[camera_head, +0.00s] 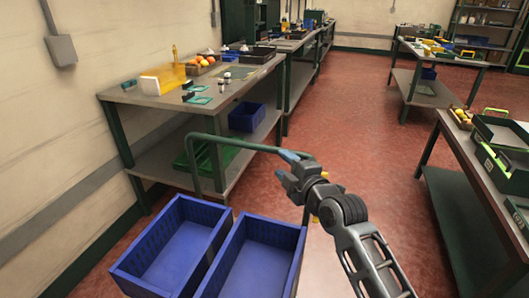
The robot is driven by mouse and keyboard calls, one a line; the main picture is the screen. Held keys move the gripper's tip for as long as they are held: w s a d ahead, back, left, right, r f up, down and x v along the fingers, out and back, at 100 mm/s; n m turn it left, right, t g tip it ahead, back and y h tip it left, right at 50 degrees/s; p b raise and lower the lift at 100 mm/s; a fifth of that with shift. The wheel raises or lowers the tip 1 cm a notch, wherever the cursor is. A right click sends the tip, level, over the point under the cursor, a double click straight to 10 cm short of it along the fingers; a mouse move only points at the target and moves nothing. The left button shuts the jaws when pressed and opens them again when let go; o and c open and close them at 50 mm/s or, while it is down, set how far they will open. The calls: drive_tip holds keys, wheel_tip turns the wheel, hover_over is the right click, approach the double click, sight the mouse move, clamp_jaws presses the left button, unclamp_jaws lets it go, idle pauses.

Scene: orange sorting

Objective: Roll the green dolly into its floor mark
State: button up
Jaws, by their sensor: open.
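The green dolly shows as a dark green tubular handle (238,145), with a top bar and two posts, behind two blue crates. The left blue crate (150,236) and the right blue crate (298,262) stand side by side at the bottom and look empty. They hide the dolly's deck and wheels, if these are there. My gripper (287,162) is open at the right end of the handle's top bar, with its blue-tipped fingers close to the bar. I cannot tell whether they touch it. No floor mark can be made out.
A workbench (160,98) with oranges and small items stands behind the handle, with a green crate and a blue bin (247,116) on its lower shelf. Another bench (445,125) stands at the right. The red floor (350,120) between them is clear.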

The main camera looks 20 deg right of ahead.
sight(274, 152)
drive_tip(key=shift+w+d+r+n, duration=0.1)
drive_tip(key=shift+w+d+n, duration=0.1)
drive_tip(key=shift+w, duration=0.35)
drive_tip(key=shift+w+d+r+n, duration=0.1)
drive_tip(key=shift+w+n, duration=0.1)
drive_tip(key=shift+w, duration=0.35)
drive_tip(key=shift+w+a+f+p, duration=0.2)
drive_tip(key=shift+w, duration=0.95)
drive_tip(key=shift+w+a+f+p, duration=0.15)
drive_tip(key=shift+w+p, duration=0.1)
drive_tip(key=shift+w, duration=0.85)
drive_tip(key=shift+w+a+f+p, duration=0.2)
drive_tip(key=shift+w, duration=0.95)
clamp_jaws()
